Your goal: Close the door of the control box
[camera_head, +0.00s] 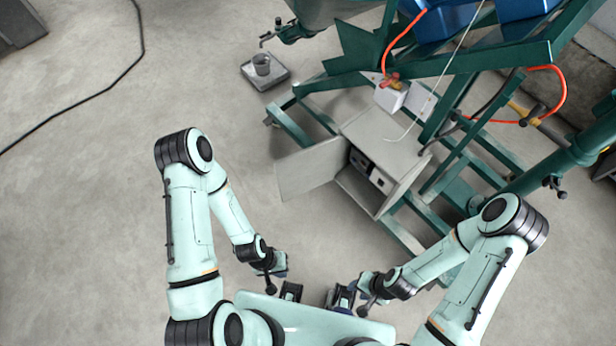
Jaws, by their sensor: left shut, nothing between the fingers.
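The control box (384,130) is a light grey cabinet on the green frame, right of centre. Its door (310,168) stands wide open and sticks out to the left. Dark and white parts show inside the opening. My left gripper (291,291) is shut and empty, low in the picture, close in front of my body and apart from the door. My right gripper (341,298) is beside it to the right, also clear of the box. It is small and partly hidden, so I cannot tell whether it is open.
The green frame (450,65) with pipes and an orange hose (405,38) surrounds the box. A black cable (95,95) lies on the floor. Floor left of the door is clear.

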